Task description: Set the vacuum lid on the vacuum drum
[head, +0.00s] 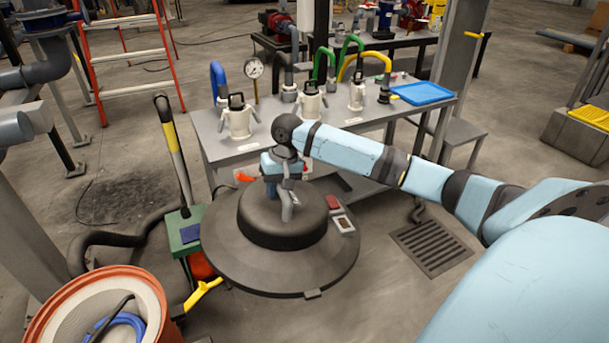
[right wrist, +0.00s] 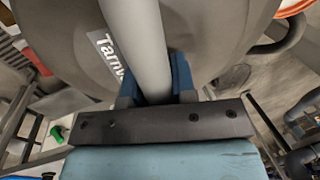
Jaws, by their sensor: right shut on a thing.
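The vacuum lid (head: 229,235) is a wide dark grey disc with a raised black dome and a pale handle on top. It looks about level in the middle of the head view. My right gripper (head: 285,190) is shut on the handle, which shows as a thick grey bar between the fingers in the right wrist view (right wrist: 138,45). The orange drum (head: 62,300) is at the lower left, with a cream filter ring and a blue hose inside; the lid is to its right, apart from it in the picture. What lies beneath the lid is hidden. My left gripper is not in view.
A grey bench (head: 215,143) with several white pumps, a gauge and a blue tray (head: 422,93) stands behind the lid. A green box (head: 184,232) with a yellow-handled tool, and a dark hose (head: 100,237), are left of the lid. A floor grate (head: 432,247) is at right.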

